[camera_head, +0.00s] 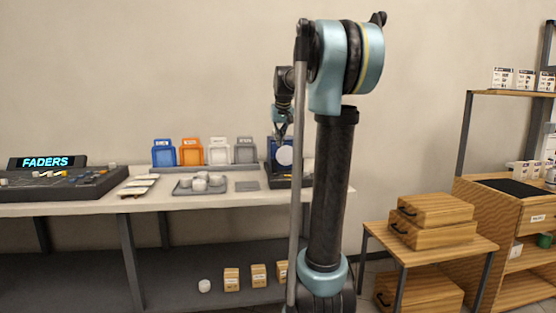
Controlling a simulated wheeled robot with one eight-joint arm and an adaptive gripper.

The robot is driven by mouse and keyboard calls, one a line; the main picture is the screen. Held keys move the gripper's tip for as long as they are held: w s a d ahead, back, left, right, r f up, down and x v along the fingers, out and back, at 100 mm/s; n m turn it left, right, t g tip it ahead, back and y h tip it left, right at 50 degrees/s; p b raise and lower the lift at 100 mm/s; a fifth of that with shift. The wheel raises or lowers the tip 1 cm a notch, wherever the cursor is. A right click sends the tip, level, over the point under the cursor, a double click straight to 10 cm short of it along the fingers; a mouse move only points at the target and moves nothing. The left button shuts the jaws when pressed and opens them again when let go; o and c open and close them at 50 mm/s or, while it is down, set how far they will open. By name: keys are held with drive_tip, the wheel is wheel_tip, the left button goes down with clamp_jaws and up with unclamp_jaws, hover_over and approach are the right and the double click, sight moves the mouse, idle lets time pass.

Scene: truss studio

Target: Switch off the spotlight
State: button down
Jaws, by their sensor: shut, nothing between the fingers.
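My gripper (281,134) hangs fingers down, at the end of my bent arm, over the right part of the long table. It looks shut and empty. Just below it in the picture, a pale round disc (284,156) shows in front of a dark stand with a blue panel. My arm hides part of this stand's right side. I cannot tell whether the fingertips touch anything there. I cannot make out for certain which thing is the spotlight, and no switch can be picked out.
The long table (103,205) holds a fader desk (62,184) with a lit "FADERS" sign (47,162), a grey tray (183,188) of white pieces, and coloured bins (191,153). Small boxes (231,279) sit below. Wooden drawer boxes (430,236) and shelves stand at right.

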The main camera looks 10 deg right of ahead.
drive_tip(key=x, duration=0.9)
drive_tip(key=shift+w+f, duration=0.1)
drive_tip(key=shift+f, duration=0.1)
drive_tip(key=f, duration=0.1)
drive_tip(key=s+f, duration=0.1)
drive_tip(key=f, duration=0.1)
drive_tip(key=shift+s+f, duration=0.2)
drive_tip(key=shift+f, duration=0.25)
